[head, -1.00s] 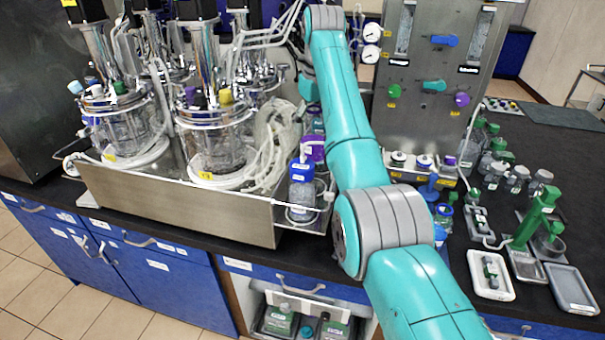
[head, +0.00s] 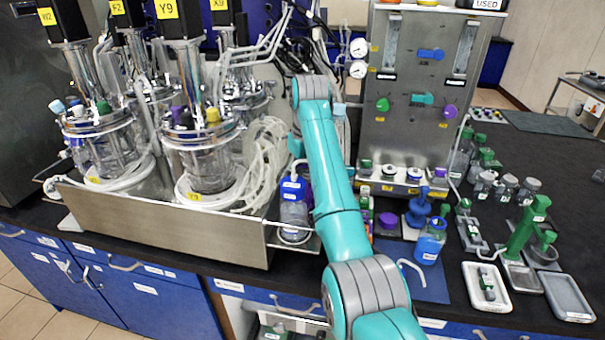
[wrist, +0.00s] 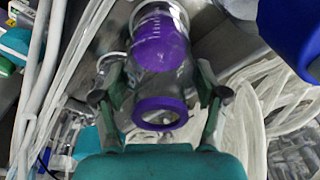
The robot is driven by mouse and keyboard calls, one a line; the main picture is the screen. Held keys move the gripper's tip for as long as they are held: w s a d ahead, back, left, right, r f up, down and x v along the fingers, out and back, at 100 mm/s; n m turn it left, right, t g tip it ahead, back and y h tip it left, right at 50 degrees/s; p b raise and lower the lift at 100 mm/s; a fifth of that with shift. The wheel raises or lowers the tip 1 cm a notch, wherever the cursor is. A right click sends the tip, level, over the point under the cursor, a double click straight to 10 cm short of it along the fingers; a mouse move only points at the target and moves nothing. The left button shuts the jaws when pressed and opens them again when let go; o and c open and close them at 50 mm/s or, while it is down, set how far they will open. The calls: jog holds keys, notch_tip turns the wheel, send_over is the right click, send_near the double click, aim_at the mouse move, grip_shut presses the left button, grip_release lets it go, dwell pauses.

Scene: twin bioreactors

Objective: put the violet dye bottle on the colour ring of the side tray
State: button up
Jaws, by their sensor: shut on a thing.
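In the wrist view my gripper (wrist: 160,105) is shut on the violet dye bottle (wrist: 160,42), a clear vessel with violet inside and a violet ring at its near end. One finger lies on each side of it. In the head view my arm hides the gripper and this bottle. The side tray (head: 314,245) is at the right end of the steel bioreactor housing, partly behind my arm. A blue-capped bottle (head: 293,205) stands on it. I cannot make out a violet colour ring there.
Clear tubing (head: 262,165) hangs beside the glass reactors (head: 205,160), close to the side tray. A steel valve panel (head: 415,120) stands right of my arm. A blue mat (head: 435,285) bears a blue bottle (head: 430,243). Green stands and white trays (head: 487,290) fill the right bench.

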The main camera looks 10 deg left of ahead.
jog(key=o, duration=1.5)
